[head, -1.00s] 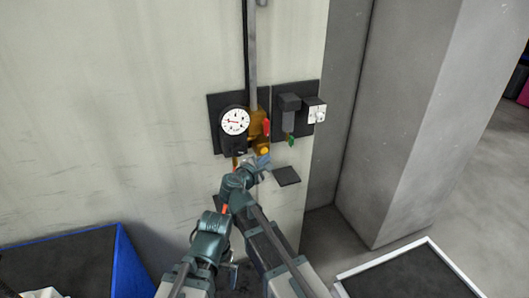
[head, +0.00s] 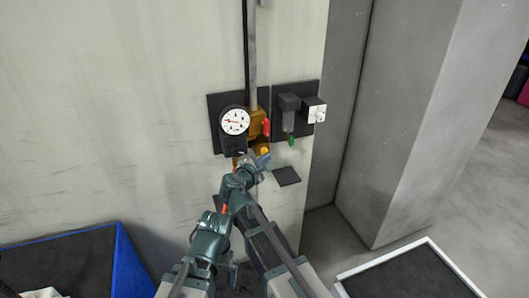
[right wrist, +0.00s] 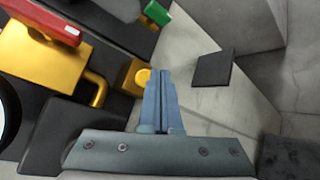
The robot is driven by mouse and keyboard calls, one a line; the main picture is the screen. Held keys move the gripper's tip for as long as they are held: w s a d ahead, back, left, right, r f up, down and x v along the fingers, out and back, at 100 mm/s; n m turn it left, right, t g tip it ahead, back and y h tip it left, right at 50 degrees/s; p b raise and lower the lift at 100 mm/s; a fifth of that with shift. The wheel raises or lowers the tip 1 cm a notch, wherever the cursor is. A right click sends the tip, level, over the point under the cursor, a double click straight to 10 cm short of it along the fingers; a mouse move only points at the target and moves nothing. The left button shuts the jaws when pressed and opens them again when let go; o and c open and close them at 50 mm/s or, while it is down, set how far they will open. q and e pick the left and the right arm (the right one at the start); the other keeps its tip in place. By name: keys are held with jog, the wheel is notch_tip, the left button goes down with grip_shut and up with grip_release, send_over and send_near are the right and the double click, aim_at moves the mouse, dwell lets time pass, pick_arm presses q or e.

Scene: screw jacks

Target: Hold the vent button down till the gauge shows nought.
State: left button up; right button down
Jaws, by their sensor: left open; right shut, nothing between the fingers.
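The round white gauge (head: 235,121) with a red needle is on a dark wall panel; its numbers are too small to read. The yellow vent button (head: 264,151) is below the brass valve body (head: 255,125). In the right wrist view the button (right wrist: 143,76) shows as a round cap on a brass block. My right gripper (head: 264,160) is shut and empty, its tips (right wrist: 159,73) close beside the button; I cannot tell whether they touch it. My left gripper (head: 214,205) is open, lower left of the right one, its fingers hard to make out.
A red handle (head: 267,127) is on the valve. A second dark panel to the right has a green-tipped part (head: 291,140) and a white-faced box (head: 316,113). A dark square plate (head: 286,176) is on the wall below. A blue-edged bin (head: 125,255) stands lower left.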

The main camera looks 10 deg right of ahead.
jog(key=shift+w, duration=0.1)
dwell(0.7)
jog(key=shift+w, duration=0.3)
jog(key=shift+w+a, duration=0.2)
jog(key=shift+w, duration=0.35)
dwell(2.4)
jog(key=shift+s, duration=0.1)
jog(key=shift+s+d, duration=0.2)
jog(key=shift+s, duration=0.65)
jog(key=s, duration=0.3)
jog(key=s+d, duration=0.1)
jog(key=s, duration=0.1)
dwell(0.4)
